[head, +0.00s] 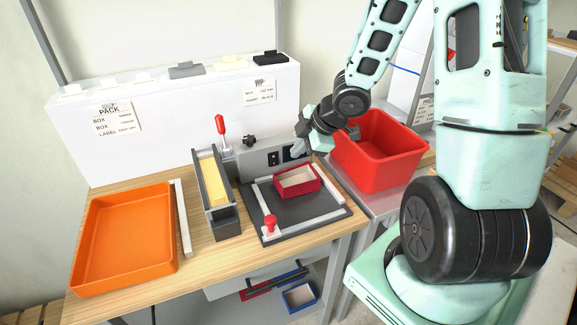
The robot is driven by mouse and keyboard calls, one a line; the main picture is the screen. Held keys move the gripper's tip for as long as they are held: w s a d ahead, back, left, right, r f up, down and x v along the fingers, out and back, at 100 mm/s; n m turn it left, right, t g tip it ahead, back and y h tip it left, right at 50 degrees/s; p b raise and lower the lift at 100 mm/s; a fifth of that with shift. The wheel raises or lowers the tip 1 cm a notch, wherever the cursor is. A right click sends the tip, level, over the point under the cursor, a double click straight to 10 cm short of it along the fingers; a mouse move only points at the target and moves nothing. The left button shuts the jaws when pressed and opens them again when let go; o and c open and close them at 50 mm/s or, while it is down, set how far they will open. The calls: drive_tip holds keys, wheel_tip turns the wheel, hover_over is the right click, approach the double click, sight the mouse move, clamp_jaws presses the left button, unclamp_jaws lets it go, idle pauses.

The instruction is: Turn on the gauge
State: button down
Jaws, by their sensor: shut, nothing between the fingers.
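The grey gauge unit (258,160) stands at the back of the bench behind a dark plate. Its front panel carries a small black switch (272,159) and a dark display (289,155) to the right of it. My gripper (299,148) is shut and empty, at the right end of the panel, close to the display. It partly covers that end of the unit. I cannot tell whether the fingers touch the panel. The display's content is too small to read.
A red-walled box (297,190) sits on the dark plate (279,226) with a red knob (270,223) in front. A red-handled lever (221,126) and yellow-filled holder (217,183) stand left. An orange tray (104,247) is far left; a red bin (370,163) is right.

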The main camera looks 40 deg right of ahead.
sight(274, 160)
drive_tip(key=shift+s+d+f+y, duration=0.2)
drive_tip(key=shift+s+d+y, duration=0.1)
drive_tip(key=shift+s+d, duration=0.35)
drive_tip(key=shift+w, duration=0.15)
drive_tip(key=b+x, duration=0.4)
drive_tip(key=x, duration=0.6)
drive_tip(key=shift+w+f, duration=0.1)
drive_tip(key=shift+f, duration=0.1)
drive_tip(key=w, duration=0.1)
drive_tip(key=w+d+p, duration=0.1)
drive_tip(key=shift+w+r+p, duration=0.2)
drive_tip(key=shift+w+p, duration=0.05)
drive_tip(key=shift+p, duration=0.05)
drive_tip(key=shift+w+d+f, duration=0.1)
drive_tip(key=shift+w+f, duration=0.1)
drive_tip(key=shift+w, duration=0.45)
